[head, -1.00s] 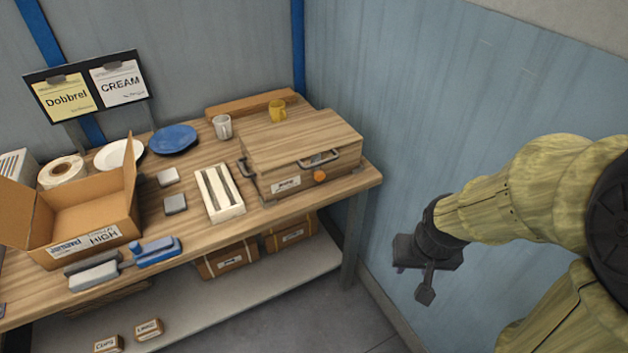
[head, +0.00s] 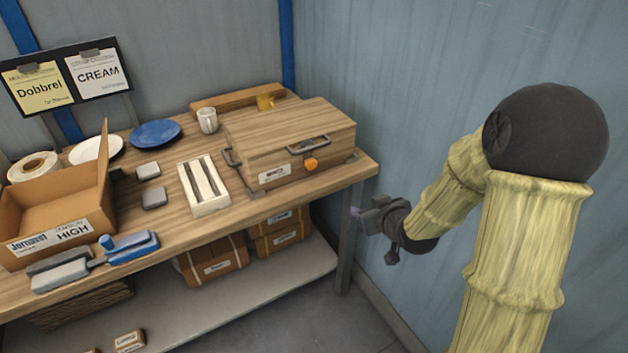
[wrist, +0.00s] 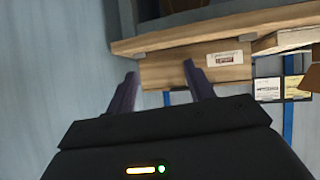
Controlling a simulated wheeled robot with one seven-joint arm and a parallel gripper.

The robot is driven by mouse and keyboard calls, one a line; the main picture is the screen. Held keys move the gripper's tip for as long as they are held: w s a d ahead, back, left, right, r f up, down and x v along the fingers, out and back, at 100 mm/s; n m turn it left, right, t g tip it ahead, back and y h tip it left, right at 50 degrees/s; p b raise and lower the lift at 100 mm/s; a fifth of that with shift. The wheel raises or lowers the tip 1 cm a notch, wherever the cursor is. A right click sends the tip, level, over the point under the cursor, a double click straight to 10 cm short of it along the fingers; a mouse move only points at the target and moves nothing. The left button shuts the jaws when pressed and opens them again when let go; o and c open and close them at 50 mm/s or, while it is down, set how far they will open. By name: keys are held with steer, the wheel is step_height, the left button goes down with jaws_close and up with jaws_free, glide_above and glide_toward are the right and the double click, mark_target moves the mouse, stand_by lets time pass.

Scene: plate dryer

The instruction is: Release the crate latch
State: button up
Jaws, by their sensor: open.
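The wooden crate (head: 290,135) sits at the right end of the bench, its lid down. Its front carries a white label (head: 273,174), an orange knob-like latch (head: 311,164) and dark metal handles. My gripper (head: 362,212) is in front of the right wall, just right of the bench's corner leg, lower than the crate and apart from it. In the wrist view my open, empty fingers (wrist: 163,88) point toward the crate front (wrist: 165,70), which appears upside down. The orange latch cannot be made out in that view.
The bench (head: 240,210) has its right front corner near my gripper. An open cardboard box (head: 45,205) is far left. The blue wall limits room on the right.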

steer(key=w+a+f+n+t+y+b, duration=0.1)
steer(key=w+a+f+t+y+b, duration=0.1)
steer(key=w+a+t+y+b, duration=0.1)
steer(key=a+t+y+b, duration=0.1)
steer(key=y+b, duration=0.1)
steer(key=shift+w+a+f+y, duration=0.25)
steer(key=shift+w+a+y, duration=0.1)
steer(key=shift+a+y, duration=0.05)
steer(key=p, duration=0.2)
glide_toward(313, 165)
steer(key=x, duration=0.9)
steer(key=shift+a, duration=0.15)
steer(key=shift+c, duration=0.2)
steer(key=c, duration=0.9)
